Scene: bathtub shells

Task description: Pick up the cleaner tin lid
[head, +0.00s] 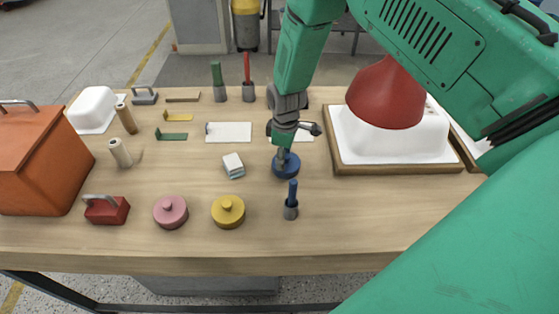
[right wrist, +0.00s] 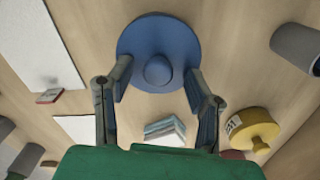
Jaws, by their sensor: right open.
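A blue round lid with a knob (head: 287,168) sits on the workbench below my right gripper (head: 286,140). In the right wrist view the blue lid (right wrist: 158,38) lies ahead of the open fingers of my right gripper (right wrist: 157,82), its knob roughly centred between them. The fingers appear apart from the knob and hold nothing. A pink lidded tin (head: 170,211) and a yellow lidded tin (head: 228,210) stand near the front edge. No readable name shows which is the cleaner tin's. My left gripper is out of view.
A folded cloth-like white block (head: 233,165) lies left of the blue lid, and a blue-handled tool (head: 291,203) stands in front. A wooden tray (head: 400,168) with a white tub shell is at right. An orange box (head: 38,160) and red block (head: 106,210) are at left.

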